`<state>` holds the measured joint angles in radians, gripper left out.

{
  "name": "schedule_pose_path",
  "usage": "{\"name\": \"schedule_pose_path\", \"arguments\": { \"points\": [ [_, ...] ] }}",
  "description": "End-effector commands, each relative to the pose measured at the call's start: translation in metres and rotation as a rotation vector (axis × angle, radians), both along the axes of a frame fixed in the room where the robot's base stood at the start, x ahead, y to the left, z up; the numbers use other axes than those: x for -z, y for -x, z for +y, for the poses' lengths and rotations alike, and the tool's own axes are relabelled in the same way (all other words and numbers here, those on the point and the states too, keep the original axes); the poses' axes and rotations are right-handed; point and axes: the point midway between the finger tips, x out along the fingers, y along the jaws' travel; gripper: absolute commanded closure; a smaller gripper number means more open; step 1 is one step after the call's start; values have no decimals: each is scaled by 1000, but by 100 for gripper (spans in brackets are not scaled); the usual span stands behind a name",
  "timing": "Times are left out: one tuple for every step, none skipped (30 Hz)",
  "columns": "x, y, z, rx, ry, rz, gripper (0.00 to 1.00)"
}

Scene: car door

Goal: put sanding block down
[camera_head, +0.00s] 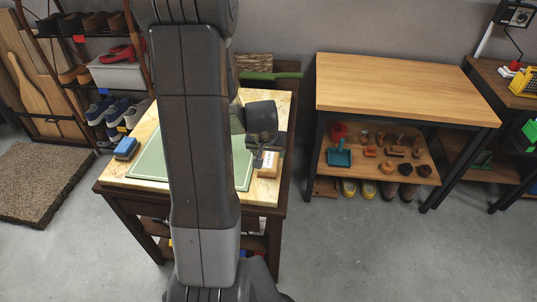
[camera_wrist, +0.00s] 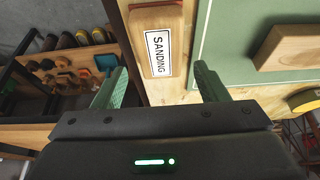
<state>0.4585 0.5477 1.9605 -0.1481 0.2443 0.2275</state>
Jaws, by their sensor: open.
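The tan sanding block (camera_head: 268,165) with a white label lies near the right front edge of the marble-patterned table. In the wrist view the block (camera_wrist: 172,18) shows its label reading SANDING. It lies flat beside the green mat (camera_wrist: 222,45), with its near end just ahead of the gap between my fingers. My gripper (camera_wrist: 161,68) is open, one green finger at each side, with a visible gap to the block. In the head view my gripper (camera_head: 264,150) is just above the block, and my arm hides the middle of the table.
Another wooden block (camera_wrist: 290,38) lies on the mat. A round yellow-rimmed thing (camera_wrist: 306,101) is at the right. A blue-topped block (camera_head: 126,148) sits at the table's left. A bare wooden workbench (camera_head: 400,85) stands right, across a floor gap, with small items on its lower shelf.

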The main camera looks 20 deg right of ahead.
Motion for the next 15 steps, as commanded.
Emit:
{"name": "schedule_pose_path", "arguments": {
  "points": [
    [-10, 2, 2, 1, 2, -4, 33],
    [-15, 4, 3, 0, 2, -3, 33],
    [-20, 6, 4, -1, 2, -3, 33],
    [-24, 8, 5, -1, 2, -2, 33],
    [-28, 9, 6, -1, 2, -2, 33],
    [-32, 11, 7, 0, 2, -3, 33],
    [-36, 12, 7, 0, 2, -3, 33],
    [-38, 13, 8, 0, 1, -2, 33],
    [-41, 14, 9, 1, 1, -2, 33],
    [-43, 15, 9, 1, 1, -2, 33],
    [-45, 15, 10, 1, 1, -2, 33],
    [-47, 16, 10, 1, 0, -1, 33],
    [-47, 17, 10, 1, 0, -1, 33],
    [-48, 17, 11, 0, 0, 0, 33],
    [-49, 17, 11, 0, 0, 0, 33]
  ]
}}
